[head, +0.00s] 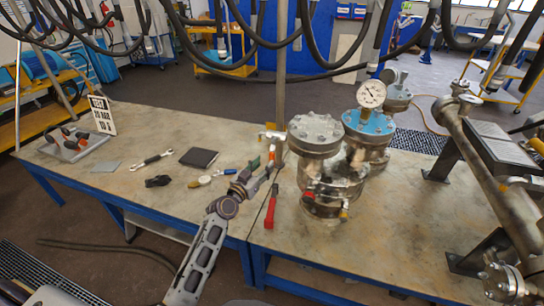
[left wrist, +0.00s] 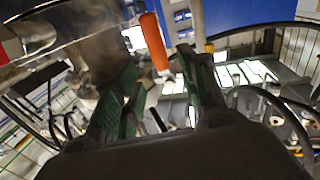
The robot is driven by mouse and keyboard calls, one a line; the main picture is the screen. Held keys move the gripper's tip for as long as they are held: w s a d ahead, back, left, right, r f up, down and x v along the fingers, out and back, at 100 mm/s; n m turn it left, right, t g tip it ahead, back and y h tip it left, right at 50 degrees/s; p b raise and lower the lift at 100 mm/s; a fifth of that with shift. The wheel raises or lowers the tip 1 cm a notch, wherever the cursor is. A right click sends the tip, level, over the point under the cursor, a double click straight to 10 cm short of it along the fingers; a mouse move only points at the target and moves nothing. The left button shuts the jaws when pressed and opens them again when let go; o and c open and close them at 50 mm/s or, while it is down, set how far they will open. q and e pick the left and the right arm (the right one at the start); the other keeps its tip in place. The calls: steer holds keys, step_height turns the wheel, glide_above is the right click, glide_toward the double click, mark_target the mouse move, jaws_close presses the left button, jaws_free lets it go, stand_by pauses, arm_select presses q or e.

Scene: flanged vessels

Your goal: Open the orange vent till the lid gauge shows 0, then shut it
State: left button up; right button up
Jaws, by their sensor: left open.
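The orange vent handle (head: 271,135) shows beside the left flanged vessel (head: 316,135); in the left wrist view it is an orange bar (left wrist: 154,42). My left gripper (head: 263,172) is open, just below the handle in the head view. In the left wrist view its green-padded fingers (left wrist: 160,85) stand apart, with the orange bar near their tips; I cannot tell if they touch it. The lid gauge (head: 372,94) is a white dial above the blue lid (head: 368,123); its reading is too small to tell. My right gripper is not in view.
A red-handled tool (head: 270,207) is near the vessel's front left. A wrench (head: 151,160), a dark pad (head: 199,157) and a sign (head: 102,115) are on the table's left. A large pipe (head: 480,160) is at the right. Black hoses hang across the top.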

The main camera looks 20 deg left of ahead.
mark_target(271, 157)
arm_select(q)
steer(key=x, duration=0.4)
steer(key=shift+w+d, duration=0.1)
steer(key=shift+w, duration=0.15)
steer(key=shift+w+d, duration=0.15)
steer(key=shift+w, duration=0.75)
steer(key=shift+w+d, duration=0.1)
steer(key=shift+w, duration=0.35)
steer(key=c, duration=0.8)
jaws_close()
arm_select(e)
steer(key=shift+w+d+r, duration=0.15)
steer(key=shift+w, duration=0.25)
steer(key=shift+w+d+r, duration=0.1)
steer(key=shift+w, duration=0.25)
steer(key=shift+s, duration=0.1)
